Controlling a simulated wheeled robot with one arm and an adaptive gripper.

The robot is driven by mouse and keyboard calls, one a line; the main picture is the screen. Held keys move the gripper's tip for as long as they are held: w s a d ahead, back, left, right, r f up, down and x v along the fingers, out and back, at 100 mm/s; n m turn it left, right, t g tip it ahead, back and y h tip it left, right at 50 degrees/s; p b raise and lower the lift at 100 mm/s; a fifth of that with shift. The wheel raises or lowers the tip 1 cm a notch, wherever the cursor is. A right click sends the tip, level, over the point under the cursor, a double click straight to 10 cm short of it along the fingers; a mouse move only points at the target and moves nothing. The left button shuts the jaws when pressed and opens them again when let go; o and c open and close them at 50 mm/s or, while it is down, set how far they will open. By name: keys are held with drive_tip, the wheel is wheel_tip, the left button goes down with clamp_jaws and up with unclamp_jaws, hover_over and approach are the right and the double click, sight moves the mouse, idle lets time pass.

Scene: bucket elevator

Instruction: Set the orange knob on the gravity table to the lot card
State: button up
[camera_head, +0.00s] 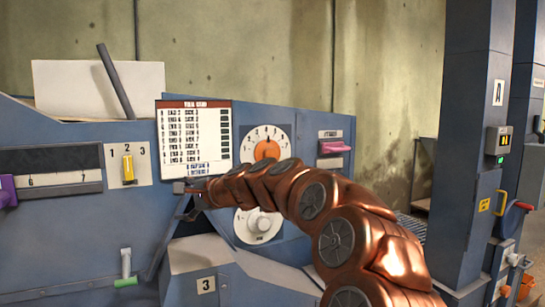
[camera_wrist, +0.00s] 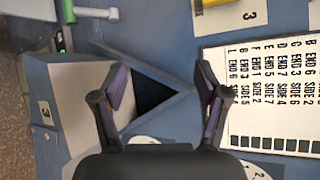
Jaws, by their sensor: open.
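The orange knob (camera_head: 266,150) sits on a white numbered dial (camera_head: 247,137) on the blue machine panel. Its exact pointer setting is too small to read. A white printed board (camera_head: 193,140) with a dark red header is left of the dial; it also shows rotated in the wrist view (camera_wrist: 270,95), with lines of END and SIDE numbers. I cannot tell whether it is the lot card. My gripper (camera_head: 188,187) is below the board, left of and lower than the orange knob. In the wrist view its fingers (camera_wrist: 162,68) are spread and empty.
A white knob (camera_head: 262,223) is below the orange one, partly behind my arm. A yellow slider (camera_head: 128,168), a pink lever (camera_head: 334,147), a green-tipped handle (camera_head: 125,268) and a purple handle (camera_head: 7,190) stick out nearby. A blue post (camera_head: 470,130) stands at right.

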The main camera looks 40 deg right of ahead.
drive_tip(key=w+d+r+m+t+h, duration=0.1)
drive_tip(key=d+r+m+h, duration=0.15)
drive_tip(key=d, duration=0.55)
drive_tip(key=d+r+m+t+h, duration=0.2)
drive_tip(key=d+m, duration=0.2)
drive_tip(key=d, duration=0.5)
drive_tip(key=m+h, duration=0.5)
drive_tip(key=m, duration=0.2)
approach(273, 156)
drive_tip(key=w, duration=0.2)
drive_tip(key=shift+d+p+x, duration=0.25)
drive_tip(key=shift+p+x, duration=0.35)
drive_tip(key=shift+x, duration=0.9)
drive_tip(key=shift+w+d+h, duration=0.3)
drive_tip(key=shift+w+h, duration=0.05)
drive_tip(key=shift+w, duration=0.15)
drive_tip(key=shift+p+x, duration=0.5)
drive_tip(key=shift+x, duration=0.35)
drive_tip(key=shift+w, duration=0.45)
drive_tip(key=shift+w+d+f+p, duration=0.2)
drive_tip(key=shift+w+p, duration=0.15)
drive_tip(key=shift+w, duration=0.2)
drive_tip(key=shift+c, duration=0.2)
